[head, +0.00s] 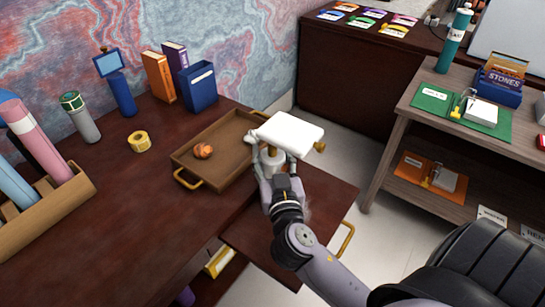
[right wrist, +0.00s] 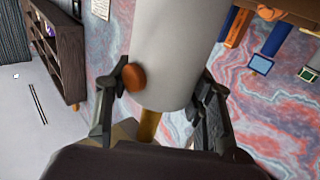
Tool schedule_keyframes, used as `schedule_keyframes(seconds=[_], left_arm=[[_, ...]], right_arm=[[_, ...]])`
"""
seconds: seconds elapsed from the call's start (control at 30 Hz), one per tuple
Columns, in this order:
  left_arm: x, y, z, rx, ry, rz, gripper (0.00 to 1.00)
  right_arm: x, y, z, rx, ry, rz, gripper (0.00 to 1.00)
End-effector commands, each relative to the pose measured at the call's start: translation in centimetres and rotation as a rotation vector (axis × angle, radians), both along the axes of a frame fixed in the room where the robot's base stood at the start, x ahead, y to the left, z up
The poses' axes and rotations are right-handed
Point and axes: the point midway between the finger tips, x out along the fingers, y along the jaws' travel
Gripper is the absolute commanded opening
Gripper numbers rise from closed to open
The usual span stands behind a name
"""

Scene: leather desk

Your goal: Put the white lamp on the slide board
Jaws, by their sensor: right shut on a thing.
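The white lamp (head: 290,132) has a flat white top and shows over the right end of the wooden tray. My right gripper (head: 270,164) is shut on it from below and holds it up. In the right wrist view, the lamp (right wrist: 170,50) is a pale cylinder between the two fingers of the gripper (right wrist: 163,92), with a brown knob and a golden stem. The slide board (head: 335,196) is a dark reddish board pulled out from the desk's front, with a gold handle. My right arm hides part of it. My left gripper is not in view.
A wooden tray (head: 222,136) with an orange ball (head: 203,151) lies on the desk. Yellow tape (head: 139,141), bottles and books stand behind and left. A black chair (head: 470,265) is at lower right, below a side shelf (head: 400,110). The visible board top looks bare.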

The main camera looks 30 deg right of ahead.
Motion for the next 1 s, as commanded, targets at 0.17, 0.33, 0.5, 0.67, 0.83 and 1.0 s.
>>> schedule_keyframes(seconds=[0.17,0.33,0.5,0.67,0.83,1.0], left_arm=[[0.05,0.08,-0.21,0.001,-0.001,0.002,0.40],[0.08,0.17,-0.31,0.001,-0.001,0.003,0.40],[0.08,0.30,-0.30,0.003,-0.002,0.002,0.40],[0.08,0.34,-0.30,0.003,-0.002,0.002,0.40],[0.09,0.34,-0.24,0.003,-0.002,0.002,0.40],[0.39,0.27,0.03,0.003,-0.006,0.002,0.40]], right_arm=[[0.01,0.00,-0.04,0.000,-0.003,0.000,0.00],[0.00,0.00,-0.26,0.001,0.001,0.000,0.54],[0.00,0.00,-0.26,0.000,0.001,0.000,0.66],[0.00,0.00,-0.25,0.000,0.001,0.000,0.69],[0.00,0.00,-0.18,0.000,0.001,0.000,0.69],[0.22,-0.04,0.01,0.001,0.001,0.001,0.69]])
